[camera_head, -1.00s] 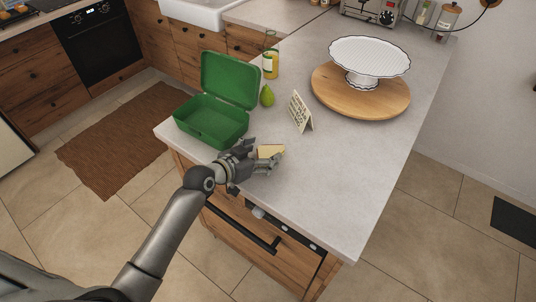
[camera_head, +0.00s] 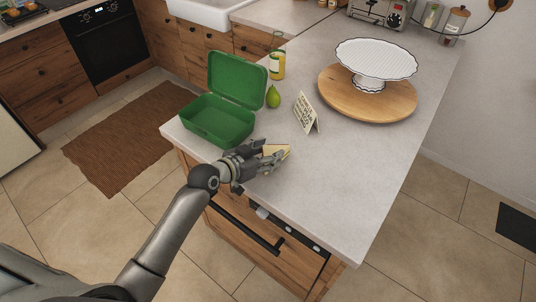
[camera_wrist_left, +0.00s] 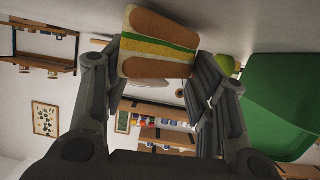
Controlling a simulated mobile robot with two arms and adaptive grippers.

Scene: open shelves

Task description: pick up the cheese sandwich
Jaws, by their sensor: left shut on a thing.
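The cheese sandwich (camera_wrist_left: 158,48), with brown crusts and yellow and green layers, shows large in the left wrist view between my fingers. My left gripper (camera_wrist_left: 160,72) is shut on it. In the head view the sandwich (camera_head: 278,150) is a small pale piece at the fingertips of my left gripper (camera_head: 272,156), near the counter's front edge. The fingers hide part of it. I cannot tell whether it touches the counter. My right gripper is not in view.
An open green lunch box (camera_head: 218,120) stands left of the gripper. A white cake stand (camera_head: 375,62) on a round wooden board (camera_head: 338,95) is further right. The counter's right front is clear.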

